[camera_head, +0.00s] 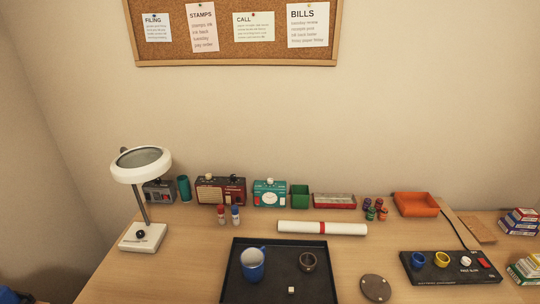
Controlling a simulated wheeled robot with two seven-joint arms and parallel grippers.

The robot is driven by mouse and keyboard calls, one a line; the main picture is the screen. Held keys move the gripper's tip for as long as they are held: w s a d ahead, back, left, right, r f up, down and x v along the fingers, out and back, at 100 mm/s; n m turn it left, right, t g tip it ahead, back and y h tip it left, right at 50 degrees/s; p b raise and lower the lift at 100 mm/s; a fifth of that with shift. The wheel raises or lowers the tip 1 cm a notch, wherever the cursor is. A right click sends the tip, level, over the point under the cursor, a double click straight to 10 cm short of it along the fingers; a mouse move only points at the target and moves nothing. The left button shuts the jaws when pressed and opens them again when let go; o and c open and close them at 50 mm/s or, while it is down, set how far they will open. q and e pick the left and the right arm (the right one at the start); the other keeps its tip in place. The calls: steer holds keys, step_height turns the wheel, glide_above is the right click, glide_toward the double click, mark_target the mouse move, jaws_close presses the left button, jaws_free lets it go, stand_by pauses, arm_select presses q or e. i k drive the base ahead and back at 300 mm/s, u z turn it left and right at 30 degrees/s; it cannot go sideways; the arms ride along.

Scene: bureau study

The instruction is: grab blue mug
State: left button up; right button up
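A blue mug (252,268) stands upright toward the left side of a black tray (274,292) at the front of the desk. Its inside looks pale, and its handle points to the upper right. A small dark brown round cup or pot (308,262) sits in the tray to the right of the mug, apart from it. A small white cube (291,290) lies in front of them. Neither of my grippers shows in the head view, so nothing is seen touching the mug.
A rolled white paper with a red band (322,228) lies behind the tray. A round coaster (375,288) and a black control panel (452,267) are to the right. A white magnifier lamp (142,235) stands left. Radios and small boxes line the wall.

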mark_target(252, 259)
steer(key=z, duration=0.5)
steer(key=k, duration=1.2)
steer(key=z, duration=0.95)
steer(key=i, duration=1.15)
steer(key=u, duration=0.8)
